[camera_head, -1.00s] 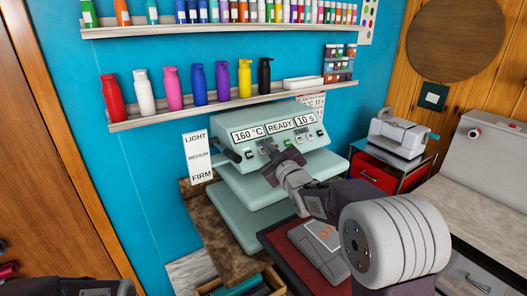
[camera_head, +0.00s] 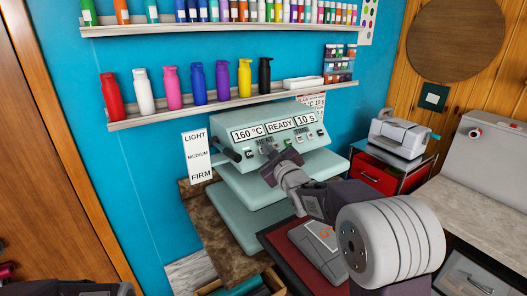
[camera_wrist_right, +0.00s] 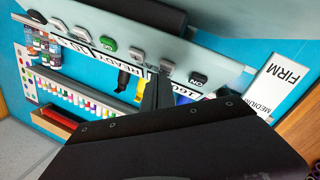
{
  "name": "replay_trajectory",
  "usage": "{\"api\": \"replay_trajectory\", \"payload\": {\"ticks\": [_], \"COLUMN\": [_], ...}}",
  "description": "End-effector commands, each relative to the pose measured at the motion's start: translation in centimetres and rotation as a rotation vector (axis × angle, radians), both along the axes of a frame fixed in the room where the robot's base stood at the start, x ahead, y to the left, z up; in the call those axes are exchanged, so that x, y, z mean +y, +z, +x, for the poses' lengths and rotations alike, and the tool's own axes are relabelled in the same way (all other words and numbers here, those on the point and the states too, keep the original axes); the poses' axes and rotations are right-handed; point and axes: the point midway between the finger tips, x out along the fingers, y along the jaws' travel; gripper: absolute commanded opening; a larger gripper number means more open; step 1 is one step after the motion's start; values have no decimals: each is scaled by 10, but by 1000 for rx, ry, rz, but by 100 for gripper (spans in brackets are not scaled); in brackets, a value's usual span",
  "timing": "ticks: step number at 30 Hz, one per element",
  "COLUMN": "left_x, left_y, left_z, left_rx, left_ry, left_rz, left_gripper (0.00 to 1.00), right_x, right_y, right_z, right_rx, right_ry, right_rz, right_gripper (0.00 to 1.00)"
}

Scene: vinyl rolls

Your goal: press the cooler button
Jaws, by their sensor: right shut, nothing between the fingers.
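The heat press (camera_head: 285,135) stands under the lower shelf. Its sloped panel reads 160 °C, READY and 10 s, with HEAT and TIME labels and a row of small buttons below. My right gripper (camera_head: 280,163) is shut and empty, in front of the panel's HEAT side, and hides some buttons. In the right wrist view its dark fingers (camera_wrist_right: 156,92) are close to two grey buttons, one of them here (camera_wrist_right: 167,67); contact cannot be told. A dark ON button (camera_wrist_right: 198,78) and a green button (camera_wrist_right: 109,45) also show. I cannot read which button is the cooler one.
A LIGHT/MEDIUM/FIRM card (camera_head: 197,157) hangs left of the press, near its side handle (camera_head: 229,154). Bottles stand on the lower shelf (camera_head: 225,103) above. A grey object (camera_head: 318,250) lies on the dark red surface under my right arm. A red drawer unit (camera_head: 375,177) is at right.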

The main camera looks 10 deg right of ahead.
Motion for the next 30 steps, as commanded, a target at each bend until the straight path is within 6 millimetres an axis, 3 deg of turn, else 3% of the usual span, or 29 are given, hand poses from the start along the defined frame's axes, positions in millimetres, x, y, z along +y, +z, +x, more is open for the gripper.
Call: {"api": "replay_trajectory", "payload": {"ticks": [21, 30], "left_x": [0, 0], "left_y": [-5, -2], "left_z": [0, 0], "left_rx": [0, 0], "left_ry": [0, 0], "left_rz": [0, 0], "left_gripper": [0, 0], "right_x": [2, -1], "right_y": [-5, 3], "right_z": [4, -2], "right_rx": [1, 0], "right_ry": [0, 0], "right_rz": [0, -1], "right_gripper": [0, 0]}}
